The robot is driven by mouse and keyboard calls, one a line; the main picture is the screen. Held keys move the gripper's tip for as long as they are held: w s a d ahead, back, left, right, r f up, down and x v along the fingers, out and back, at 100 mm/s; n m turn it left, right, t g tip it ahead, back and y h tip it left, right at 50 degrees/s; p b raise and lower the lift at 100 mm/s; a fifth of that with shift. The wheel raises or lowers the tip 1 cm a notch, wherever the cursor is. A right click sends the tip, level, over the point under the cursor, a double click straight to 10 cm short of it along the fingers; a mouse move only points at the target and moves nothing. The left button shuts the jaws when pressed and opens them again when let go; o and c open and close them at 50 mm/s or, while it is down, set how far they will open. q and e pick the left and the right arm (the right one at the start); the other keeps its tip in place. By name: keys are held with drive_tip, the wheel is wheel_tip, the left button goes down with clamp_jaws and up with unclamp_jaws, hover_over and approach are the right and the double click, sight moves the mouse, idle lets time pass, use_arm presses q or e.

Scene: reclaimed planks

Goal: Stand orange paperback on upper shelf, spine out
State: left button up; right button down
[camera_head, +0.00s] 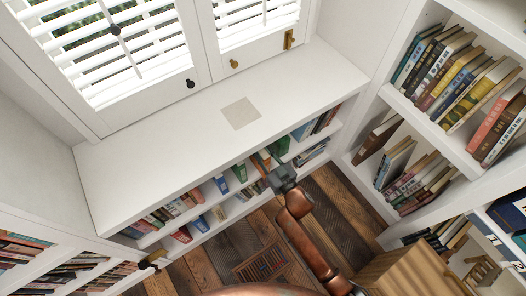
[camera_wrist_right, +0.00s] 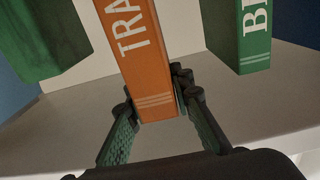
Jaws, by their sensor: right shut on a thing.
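The orange paperback (camera_wrist_right: 140,62) stands nearly upright in the right wrist view, its spine with white letters facing the camera. My right gripper (camera_wrist_right: 158,98) is shut on its lower part, one finger on each side. Its lower end is at or just above the pale shelf board (camera_wrist_right: 50,130); I cannot tell whether they touch. In the head view my right gripper (camera_head: 282,178) is at the upper shelf of the low white bookcase under the window, and the paperback is hard to make out. A small dark part (camera_head: 148,264) at lower left may be my left gripper; its jaws are unclear.
A green book (camera_wrist_right: 40,40) is left of the paperback and another green book (camera_wrist_right: 253,35) stands to its right, with a gap between. The white counter (camera_head: 180,140) overhangs the bookcase. Tall bookshelves (camera_head: 425,105) stand at right, with a wooden cabinet (camera_head: 420,272) below.

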drive_tip(key=shift+w+a+r, duration=0.1)
drive_tip(key=shift+w+a, duration=0.05)
drive_tip(key=shift+w, duration=0.05)
drive_tip(key=shift+f, duration=0.25)
idle(0.4)
drive_tip(key=c, duration=1.8)
unclamp_jaws()
drive_tip(key=shift+o, duration=0.9)
drive_tip(key=shift+f, duration=0.15)
drive_tip(key=v, duration=1.1)
drive_tip(key=shift+s+d, duration=0.25)
drive_tip(key=shift+s, duration=0.15)
drive_tip(key=shift+d, duration=0.1)
